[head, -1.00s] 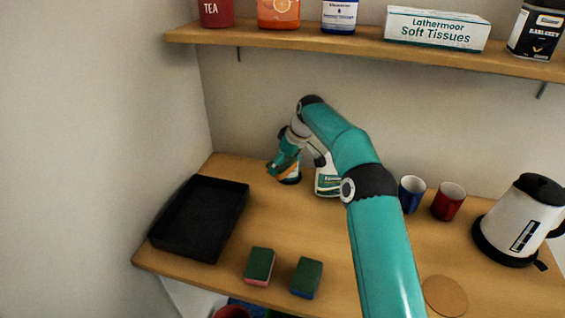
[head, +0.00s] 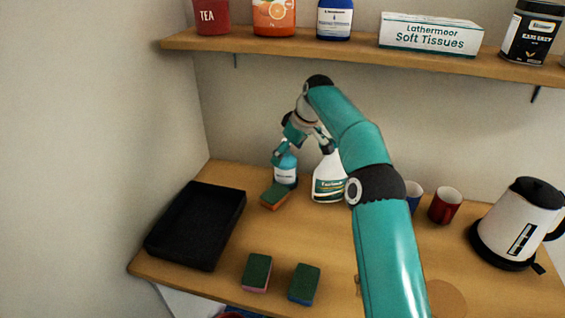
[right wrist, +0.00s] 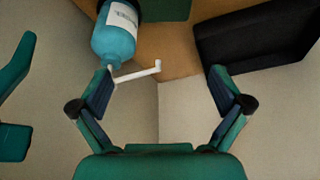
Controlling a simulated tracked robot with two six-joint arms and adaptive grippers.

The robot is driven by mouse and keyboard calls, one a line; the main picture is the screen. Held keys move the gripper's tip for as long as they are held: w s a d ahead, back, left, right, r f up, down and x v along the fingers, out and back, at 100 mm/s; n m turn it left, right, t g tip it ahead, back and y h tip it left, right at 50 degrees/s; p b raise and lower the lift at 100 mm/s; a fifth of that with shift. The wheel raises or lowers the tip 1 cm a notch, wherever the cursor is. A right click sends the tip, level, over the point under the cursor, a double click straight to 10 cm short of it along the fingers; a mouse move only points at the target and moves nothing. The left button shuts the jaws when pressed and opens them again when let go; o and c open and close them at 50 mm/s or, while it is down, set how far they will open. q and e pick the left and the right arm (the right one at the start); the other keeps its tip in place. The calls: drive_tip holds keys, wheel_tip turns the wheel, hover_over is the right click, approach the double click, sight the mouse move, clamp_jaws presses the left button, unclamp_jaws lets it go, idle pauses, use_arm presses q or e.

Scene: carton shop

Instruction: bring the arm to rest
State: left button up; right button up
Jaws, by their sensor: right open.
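My right gripper (head: 302,152) is open and empty above the back of the table, beside and above a blue pump bottle (head: 286,172). In the right wrist view its two fingers (right wrist: 162,80) are spread wide, with the bottle (right wrist: 115,38) and its white spout close to the left finger. A sponge with a green top and orange underside (head: 274,195) lies on the table in front of the bottle. Its green top seems to show at the upper edge of the right wrist view (right wrist: 166,8). My left gripper is not in view.
A white spray bottle (head: 328,186) stands right of the gripper. A black tray (head: 196,228) is at left, two sponges (head: 257,272) (head: 304,283) in front. A blue mug (head: 414,196), a red mug (head: 446,206) and a kettle (head: 516,222) stand right. A loaded shelf (head: 350,51) hangs above.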

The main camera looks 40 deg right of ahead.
drive_tip(key=shift+s+r, duration=0.15)
drive_tip(key=shift+r, duration=0.25)
